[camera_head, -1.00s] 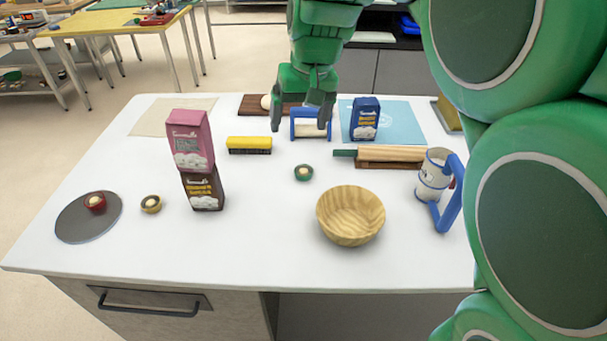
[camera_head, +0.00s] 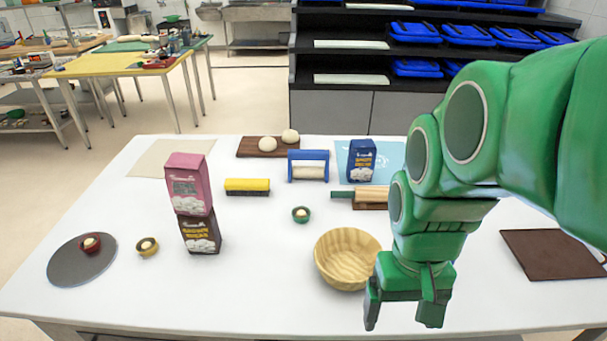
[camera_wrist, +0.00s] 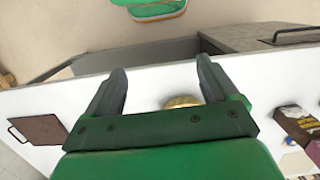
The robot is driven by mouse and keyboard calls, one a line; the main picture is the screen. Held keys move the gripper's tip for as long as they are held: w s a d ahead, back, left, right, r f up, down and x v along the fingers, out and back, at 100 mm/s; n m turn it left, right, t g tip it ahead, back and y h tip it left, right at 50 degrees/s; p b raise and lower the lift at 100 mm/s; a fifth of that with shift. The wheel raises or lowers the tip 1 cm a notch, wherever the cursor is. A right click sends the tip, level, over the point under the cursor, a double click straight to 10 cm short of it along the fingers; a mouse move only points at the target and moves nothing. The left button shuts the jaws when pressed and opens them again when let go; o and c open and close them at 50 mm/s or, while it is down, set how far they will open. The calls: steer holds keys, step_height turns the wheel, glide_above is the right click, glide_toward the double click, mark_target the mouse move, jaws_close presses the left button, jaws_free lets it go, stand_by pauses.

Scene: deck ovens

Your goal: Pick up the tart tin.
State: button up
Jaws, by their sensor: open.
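Three small round tins, each with a pale filling, sit on the white table (camera_head: 265,290). A green tin (camera_head: 301,214) is near the middle, a gold tin (camera_head: 148,246) is at the left, and a red tin (camera_head: 90,244) is on a grey disc (camera_head: 75,272). I cannot tell which one is called the tart tin. My gripper (camera_head: 401,322) is open and empty, fingers down, over the table's front right part, well right of all three tins. In the wrist view, its fingers (camera_wrist: 160,66) are apart with no tin between them.
A wooden bowl (camera_head: 345,262) stands just left of my gripper. A pink bag (camera_head: 188,184) stands on a brown bag (camera_head: 200,233) between the gold and green tins. A yellow brush (camera_head: 247,187) and a blue-handled roller (camera_head: 308,166) lie behind. The front middle is clear.

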steer(key=w+d+r+m+t, duration=0.25)
steer(key=w+m, duration=0.25)
steer(key=w, duration=0.6)
steer(key=m+t+y, duration=0.1)
steer(key=m+t, duration=0.1)
steer(key=m, duration=2.3)
glide_above(300, 216)
steer(key=s+d, duration=0.1)
steer(key=s, duration=0.2)
steer(key=f, duration=1.4)
steer(key=shift+d+f, duration=0.2)
steer(key=shift+a+f+y, duration=0.1)
steer(key=shift+f+y, duration=0.1)
steer(key=shift+y, duration=0.1)
steer(key=shift+d+x, duration=0.15)
steer(key=shift+x, duration=1.7)
steer(key=shift+d+x, duration=0.15)
steer(key=shift+x, duration=1.75)
